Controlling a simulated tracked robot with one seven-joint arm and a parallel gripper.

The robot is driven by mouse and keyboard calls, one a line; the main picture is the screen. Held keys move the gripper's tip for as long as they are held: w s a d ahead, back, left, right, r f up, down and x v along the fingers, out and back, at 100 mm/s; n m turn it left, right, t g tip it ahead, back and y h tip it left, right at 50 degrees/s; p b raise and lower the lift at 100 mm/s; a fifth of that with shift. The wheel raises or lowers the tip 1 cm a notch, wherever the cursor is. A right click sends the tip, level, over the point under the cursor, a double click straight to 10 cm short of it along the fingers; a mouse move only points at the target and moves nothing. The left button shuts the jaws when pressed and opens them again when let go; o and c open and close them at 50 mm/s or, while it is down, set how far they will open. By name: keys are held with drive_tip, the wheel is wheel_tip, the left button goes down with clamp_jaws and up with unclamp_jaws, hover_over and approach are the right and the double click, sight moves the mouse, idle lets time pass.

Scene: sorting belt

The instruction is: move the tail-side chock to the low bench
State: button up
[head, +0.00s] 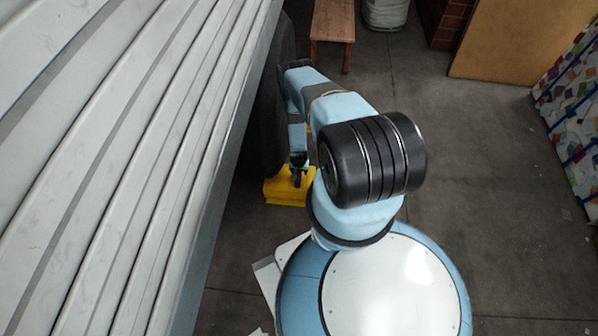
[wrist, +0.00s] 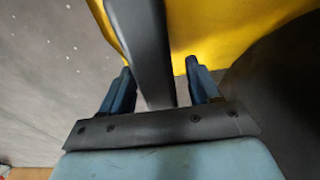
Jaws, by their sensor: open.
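A yellow chock (head: 286,190) sits on the floor by the dark wheel (head: 264,125) in the head view. My gripper (head: 298,172) is down at this chock, and my arm hides part of it. In the wrist view the chock's yellow body (wrist: 215,28) fills the top. A dark bar (wrist: 148,45), apparently its handle, runs between the two fingers of my gripper (wrist: 159,68). The fingers are apart, with gaps on both sides of the bar. The low bench (head: 333,20), of brown wood, stands at the top of the head view.
A ribbed grey vehicle side (head: 120,150) fills the left, close to my arm. A small yellow patch (head: 309,129) shows behind my arm; I cannot tell what it is. A pale sack (head: 386,12) stands right of the bench. The floor at right is clear.

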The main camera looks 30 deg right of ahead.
drive_tip(key=shift+f, duration=0.1)
clamp_jaws()
idle(0.7)
drive_tip(key=c, duration=0.6)
unclamp_jaws()
drive_tip(key=shift+w, duration=0.1)
clamp_jaws()
